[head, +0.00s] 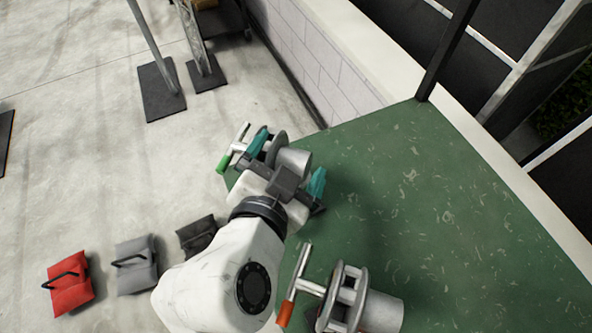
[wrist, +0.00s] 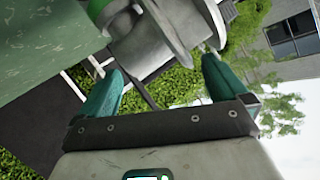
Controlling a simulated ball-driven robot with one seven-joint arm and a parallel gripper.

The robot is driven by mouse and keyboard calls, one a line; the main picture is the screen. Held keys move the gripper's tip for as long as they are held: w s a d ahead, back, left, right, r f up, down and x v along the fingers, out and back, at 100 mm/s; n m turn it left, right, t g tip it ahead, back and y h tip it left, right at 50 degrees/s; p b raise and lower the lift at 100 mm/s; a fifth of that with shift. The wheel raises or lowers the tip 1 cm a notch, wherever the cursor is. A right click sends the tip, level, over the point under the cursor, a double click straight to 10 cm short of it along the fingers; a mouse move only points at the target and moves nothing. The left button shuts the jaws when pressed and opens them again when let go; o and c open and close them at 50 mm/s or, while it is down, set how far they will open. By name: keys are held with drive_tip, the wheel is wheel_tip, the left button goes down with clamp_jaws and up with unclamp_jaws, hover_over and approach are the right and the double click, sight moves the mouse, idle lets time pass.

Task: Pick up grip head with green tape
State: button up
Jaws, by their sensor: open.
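The grip head with green tape (head: 292,158) is a grey metal disc-and-cylinder piece with a T-handle. It lies at the left edge of the green table (head: 400,190), and its green-taped handle end points left. My gripper (head: 288,161) is open, with teal fingers. It is close to this grip head and partly covers it in the head view. In the wrist view, the grip head (wrist: 150,42) is just beyond my open gripper (wrist: 162,66), roughly between the fingertips. I cannot tell whether they touch. A bit of green tape shows at its left.
A second grip head with orange tape (head: 372,309) lies on the table nearer the bottom. Red (head: 68,283), grey (head: 136,265) and dark (head: 197,236) bags lie on the floor at left. A block wall (head: 312,55) runs behind the table. The table's right side is clear.

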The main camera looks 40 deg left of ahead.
drive_tip(key=shift+x, duration=0.9)
drive_tip(key=shift+r, duration=0.1)
drive_tip(key=shift+s, duration=0.1)
clamp_jaws()
drive_tip(key=shift+r, duration=0.1)
